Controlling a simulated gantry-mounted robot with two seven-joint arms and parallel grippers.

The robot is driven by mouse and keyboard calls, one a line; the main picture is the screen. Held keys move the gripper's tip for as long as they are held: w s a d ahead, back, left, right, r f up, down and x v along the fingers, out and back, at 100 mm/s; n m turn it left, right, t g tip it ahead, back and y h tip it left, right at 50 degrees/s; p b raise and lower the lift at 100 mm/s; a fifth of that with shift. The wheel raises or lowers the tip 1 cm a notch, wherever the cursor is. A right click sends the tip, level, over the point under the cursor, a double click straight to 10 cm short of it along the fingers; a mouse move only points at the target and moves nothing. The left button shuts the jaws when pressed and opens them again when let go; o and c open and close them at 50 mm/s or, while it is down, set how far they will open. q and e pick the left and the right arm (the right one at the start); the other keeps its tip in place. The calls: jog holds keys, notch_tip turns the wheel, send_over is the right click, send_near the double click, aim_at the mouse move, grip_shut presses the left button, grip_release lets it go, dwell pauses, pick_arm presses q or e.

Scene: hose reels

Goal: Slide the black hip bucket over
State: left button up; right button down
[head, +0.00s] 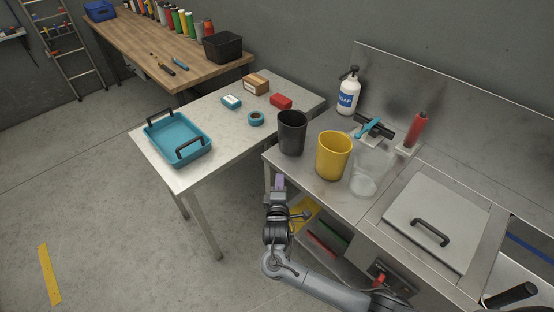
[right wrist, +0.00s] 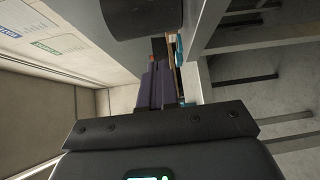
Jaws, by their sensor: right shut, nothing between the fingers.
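The black bucket (head: 292,133) stands upright near the left end of the steel counter (head: 310,178), left of a yellow bucket (head: 333,155). A dark rounded body at the top of the right wrist view (right wrist: 140,14) looks like the same black bucket. My right gripper (head: 279,183) is shut and empty, just off the counter's left front edge, below and apart from the black bucket in the head view. Its purple fingers (right wrist: 160,85) are together in the right wrist view. My left gripper is not in view.
A clear container (head: 372,172), a soap bottle (head: 349,92) and a red-handled tool (head: 417,128) stand further right on the counter. A lidded hatch (head: 437,218) is beyond. The left table holds a teal tray (head: 178,138), a red box (head: 281,101) and tape (head: 255,118).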

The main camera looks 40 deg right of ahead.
aim_at(295, 144)
jog(key=b+x, duration=0.1)
jog(key=x, duration=0.2)
jog(key=b+x, duration=0.1)
jog(key=x, duration=0.3)
jog(key=r+b+x, duration=0.1)
jog(key=b+x, duration=0.1)
jog(key=x, duration=0.1)
jog(key=shift+w, duration=0.55)
jog(key=d, duration=0.3)
jog(key=shift+w, duration=0.25)
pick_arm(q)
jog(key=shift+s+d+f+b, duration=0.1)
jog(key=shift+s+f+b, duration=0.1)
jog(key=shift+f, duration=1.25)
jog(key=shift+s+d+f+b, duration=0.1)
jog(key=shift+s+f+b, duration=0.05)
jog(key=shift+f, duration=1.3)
pick_arm(e)
jog(key=shift+d+r, duration=0.1)
jog(key=shift+d, duration=0.5)
jog(key=d, duration=0.4)
jog(key=shift+w+p, duration=0.15)
jog(key=shift+p, duration=0.25)
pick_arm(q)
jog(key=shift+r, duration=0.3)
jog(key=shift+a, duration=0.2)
pick_arm(e)
jog(key=shift+a, duration=0.1)
